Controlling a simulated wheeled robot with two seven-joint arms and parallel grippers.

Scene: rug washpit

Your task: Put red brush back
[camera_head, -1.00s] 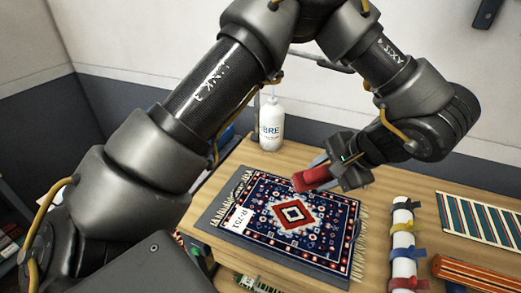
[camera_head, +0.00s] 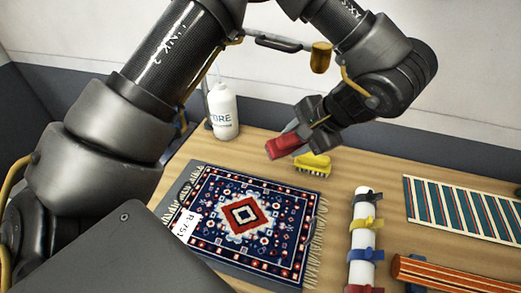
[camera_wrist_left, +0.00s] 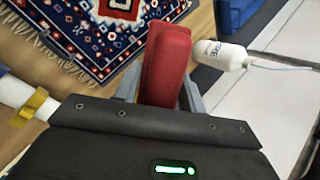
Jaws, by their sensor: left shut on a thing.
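The red brush (camera_head: 284,145) is held in my left gripper (camera_head: 296,138), above the table just past the far edge of the patterned rug. In the left wrist view the red brush (camera_wrist_left: 167,62) fills the space between the fingers of my left gripper (camera_wrist_left: 163,85). Its bristles are not visible. A yellow brush (camera_head: 313,163) lies on the table behind the rug, a little below and right of the red brush in the head view. My right gripper is not in view.
The blue and red rug (camera_head: 245,215) lies on a dark board. A white bottle (camera_head: 222,112) stands behind it. A white roll with coloured straps (camera_head: 362,240), a striped rug (camera_head: 465,208) and an orange striped roll (camera_head: 440,274) lie to the right. Bare wood shows between them.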

